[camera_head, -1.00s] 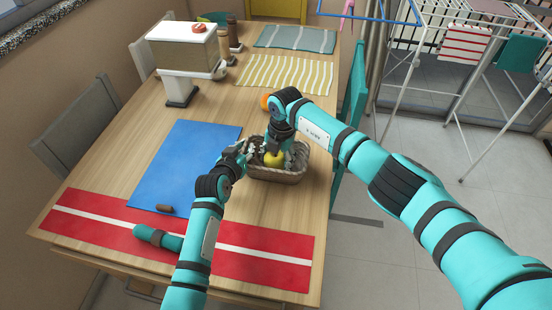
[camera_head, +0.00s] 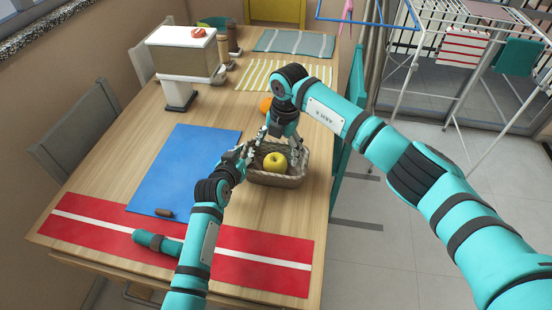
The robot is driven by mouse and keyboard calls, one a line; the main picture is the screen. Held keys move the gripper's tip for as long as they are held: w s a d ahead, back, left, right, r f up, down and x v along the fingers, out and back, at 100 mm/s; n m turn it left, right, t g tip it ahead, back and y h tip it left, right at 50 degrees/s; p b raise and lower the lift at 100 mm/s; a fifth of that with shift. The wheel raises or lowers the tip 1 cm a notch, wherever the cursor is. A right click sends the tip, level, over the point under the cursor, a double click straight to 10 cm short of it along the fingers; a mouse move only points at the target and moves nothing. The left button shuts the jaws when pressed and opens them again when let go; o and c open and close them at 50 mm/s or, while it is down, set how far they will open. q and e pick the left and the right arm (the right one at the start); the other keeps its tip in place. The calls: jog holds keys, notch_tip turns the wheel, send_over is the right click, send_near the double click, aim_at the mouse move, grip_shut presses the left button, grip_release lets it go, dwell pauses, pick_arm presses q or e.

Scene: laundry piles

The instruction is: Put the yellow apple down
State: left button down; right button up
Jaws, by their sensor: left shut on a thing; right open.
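The yellow apple (camera_head: 275,162) lies in a woven basket (camera_head: 277,181) on the wooden table. My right gripper (camera_head: 281,146) is open just above and behind the apple, its fingers spread and apart from it as far as I can see. My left gripper (camera_head: 246,153) is shut at the basket's left side, on its rim. The exact contact of the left fingers is partly hidden.
An orange fruit (camera_head: 266,105) lies behind the basket, partly hidden by my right arm. A blue mat (camera_head: 186,165) and a red striped mat (camera_head: 262,262) lie to the left and in front. A dark brown object (camera_head: 164,212) lies on the blue mat's front edge.

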aim_at(280, 160)
jog(key=shift+s+d+r, duration=0.1)
jog(key=shift+d+r, duration=0.05)
jog(key=shift+r, duration=1.05)
jog(key=shift+s+d+r, duration=0.1)
jog(key=shift+d+r, duration=0.05)
jog(key=shift+r, duration=1)
pick_arm(q)
jog(key=c, duration=1.4)
grip_release()
jog(key=v, duration=1.2)
jog(key=shift+s, duration=0.1)
pick_arm(e)
jog(key=shift+f, duration=0.1)
